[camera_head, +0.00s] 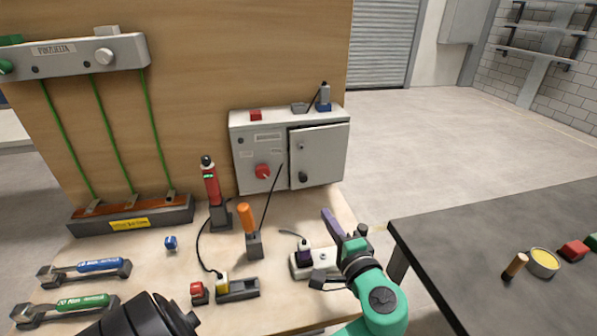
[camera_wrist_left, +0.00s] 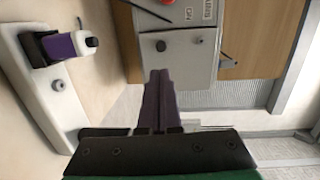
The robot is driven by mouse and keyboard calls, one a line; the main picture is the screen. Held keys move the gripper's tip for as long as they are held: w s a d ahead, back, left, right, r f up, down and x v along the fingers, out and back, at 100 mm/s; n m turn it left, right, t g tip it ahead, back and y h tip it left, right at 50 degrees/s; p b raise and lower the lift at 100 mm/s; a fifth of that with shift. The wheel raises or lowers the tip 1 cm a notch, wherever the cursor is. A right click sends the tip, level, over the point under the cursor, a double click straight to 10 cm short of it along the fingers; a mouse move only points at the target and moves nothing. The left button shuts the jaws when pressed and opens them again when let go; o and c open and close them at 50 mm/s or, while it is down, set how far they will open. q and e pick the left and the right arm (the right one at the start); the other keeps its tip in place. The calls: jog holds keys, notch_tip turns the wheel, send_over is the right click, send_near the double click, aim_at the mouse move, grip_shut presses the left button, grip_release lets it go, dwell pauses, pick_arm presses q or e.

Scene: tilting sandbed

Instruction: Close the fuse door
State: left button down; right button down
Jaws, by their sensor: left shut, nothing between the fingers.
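The fuse door (camera_head: 325,150) is the light grey panel on the right half of a grey wall-side box (camera_head: 243,150). A dark line runs along its left edge, and I cannot tell whether it is flush or slightly ajar. It carries a dark knob and a small lock. My left gripper (camera_head: 327,213) has purple fingers shut together with nothing between them. It is in front of and below the door, apparently apart from it. In the left wrist view the shut fingers (camera_wrist_left: 160,75) point toward the grey box's panel (camera_wrist_left: 178,55). My right gripper is not in view.
A red rotary switch (camera_head: 263,171) is left of the door. A white socket block with a purple plug (camera_head: 304,253) stands close to my left gripper. An orange-handled lever (camera_head: 246,218) and a red tool (camera_head: 210,185) stand upright left. A dark table (camera_head: 480,235) is at right.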

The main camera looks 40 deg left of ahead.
pick_arm(q)
jog(key=p, duration=0.5)
send_near(301, 179)
jog(key=x, duration=0.6)
jog(key=shift+w+d, duration=0.15)
jog(key=shift+w, duration=0.25)
jog(key=shift+w+a+f, duration=0.15)
jog(key=shift+w+a, duration=0.05)
jog(key=shift+a, duration=0.1)
jog(key=shift+a+b, duration=0.55)
jog(key=shift+a, duration=0.35)
